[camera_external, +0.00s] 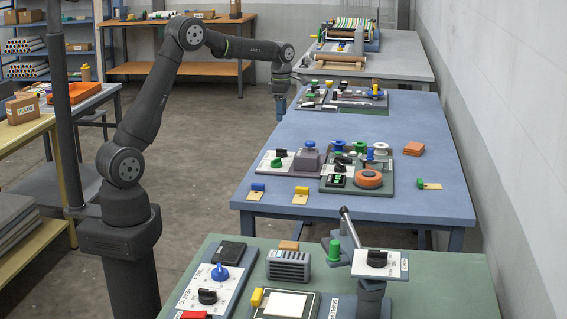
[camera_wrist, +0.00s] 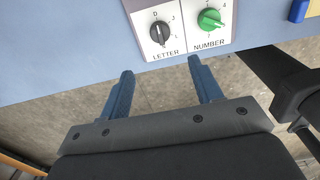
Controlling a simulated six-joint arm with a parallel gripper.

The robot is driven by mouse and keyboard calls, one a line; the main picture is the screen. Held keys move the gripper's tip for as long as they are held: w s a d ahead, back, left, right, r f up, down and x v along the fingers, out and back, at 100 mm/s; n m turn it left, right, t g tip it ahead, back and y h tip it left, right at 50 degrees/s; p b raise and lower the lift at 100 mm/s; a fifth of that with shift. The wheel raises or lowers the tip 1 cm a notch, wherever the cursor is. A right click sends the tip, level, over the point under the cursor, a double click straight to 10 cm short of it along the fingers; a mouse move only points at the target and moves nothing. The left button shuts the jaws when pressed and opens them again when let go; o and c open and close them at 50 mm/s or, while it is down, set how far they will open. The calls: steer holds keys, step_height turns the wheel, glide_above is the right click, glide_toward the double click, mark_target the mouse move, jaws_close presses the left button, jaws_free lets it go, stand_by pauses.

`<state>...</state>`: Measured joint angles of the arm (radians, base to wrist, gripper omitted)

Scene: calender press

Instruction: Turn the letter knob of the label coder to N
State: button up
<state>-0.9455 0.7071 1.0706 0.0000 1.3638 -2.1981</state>
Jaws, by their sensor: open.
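The label coder has a white panel (camera_wrist: 178,50) with a black letter knob (camera_wrist: 159,32) above the word LETTER and a green number knob (camera_wrist: 210,19) above NUMBER. A letter D shows above the letter knob; the other marks and its pointing are too small to read surely. In the external view the black knob (camera_external: 280,153) and green knob (camera_external: 276,164) sit at the left of the blue table. My gripper (camera_wrist: 161,70) is open and empty, its fingers apart. The panel lies beyond the fingertips, apart from them. In the external view my gripper (camera_external: 281,113) hangs pointing down by the table's left edge.
A grey device with a blue top (camera_external: 308,157) stands beside the panel. A cluster of spools and an orange roll (camera_external: 368,177) stand to its right. Yellow tags (camera_external: 300,195) lie near the front edge. The blue table (camera_external: 335,130) is clear behind the panel.

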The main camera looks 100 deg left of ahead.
mark_target(282, 152)
step_height(282, 152, down, 14)
steer(key=shift+r, duration=0.25)
steer(key=shift+c, duration=0.5)
steer(key=c, duration=0.9)
